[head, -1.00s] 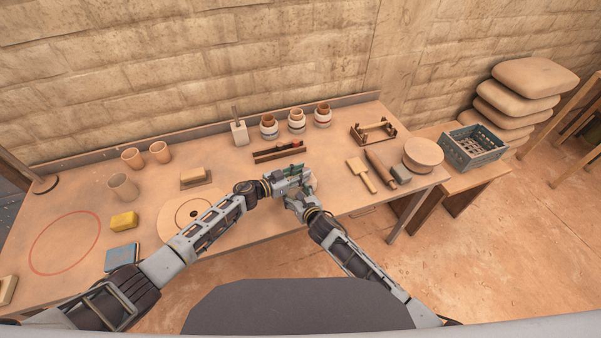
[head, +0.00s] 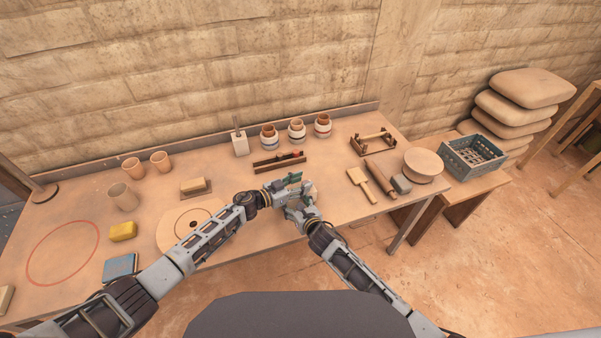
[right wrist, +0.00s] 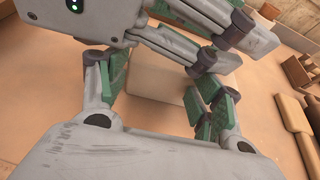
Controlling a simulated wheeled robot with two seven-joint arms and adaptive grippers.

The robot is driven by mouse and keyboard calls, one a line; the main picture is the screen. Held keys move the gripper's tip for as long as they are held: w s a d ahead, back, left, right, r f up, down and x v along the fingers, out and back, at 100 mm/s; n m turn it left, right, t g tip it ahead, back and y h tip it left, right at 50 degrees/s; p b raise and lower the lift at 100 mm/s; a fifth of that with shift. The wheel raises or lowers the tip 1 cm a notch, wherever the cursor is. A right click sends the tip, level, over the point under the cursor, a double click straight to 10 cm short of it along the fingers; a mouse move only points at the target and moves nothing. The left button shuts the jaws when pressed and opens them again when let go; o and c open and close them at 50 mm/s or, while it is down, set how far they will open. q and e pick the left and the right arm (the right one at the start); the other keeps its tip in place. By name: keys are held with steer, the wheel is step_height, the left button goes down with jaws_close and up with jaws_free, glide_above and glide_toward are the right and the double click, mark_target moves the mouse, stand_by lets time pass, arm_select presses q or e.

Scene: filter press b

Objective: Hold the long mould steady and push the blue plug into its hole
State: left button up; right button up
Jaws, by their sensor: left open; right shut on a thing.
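A pale, plain block, apparently the long mould (right wrist: 160,85), sits between the green-padded fingers of my right gripper (right wrist: 165,105) in the right wrist view. That gripper is shut on it; it also shows in the head view (head: 301,206), low over the front of the table. My left gripper (head: 290,184) is open right beside it, and its grey fingers cross above the block in the right wrist view (right wrist: 205,45). The two grippers hide most of the mould. I cannot make out the blue plug or its hole in either view.
A dark rack (head: 267,167) with a red item stands just behind the grippers. Banded pots (head: 296,131) line the back. A round board (head: 175,236) lies left; a paddle (head: 361,184) and rolling pin (head: 384,179) lie right. The front left has a yellow sponge (head: 123,231).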

arm_select(q)
steer(key=shift+s+r, duration=0.15)
steer(key=shift+r, duration=0.2)
steer(key=shift+r, duration=0.1)
steer(key=shift+f, duration=0.8)
steer(key=shift+r, duration=1.2)
steer(key=shift+w, duration=0.2)
step_height(320, 180, up, 6)
steer(key=shift+r, duration=0.15)
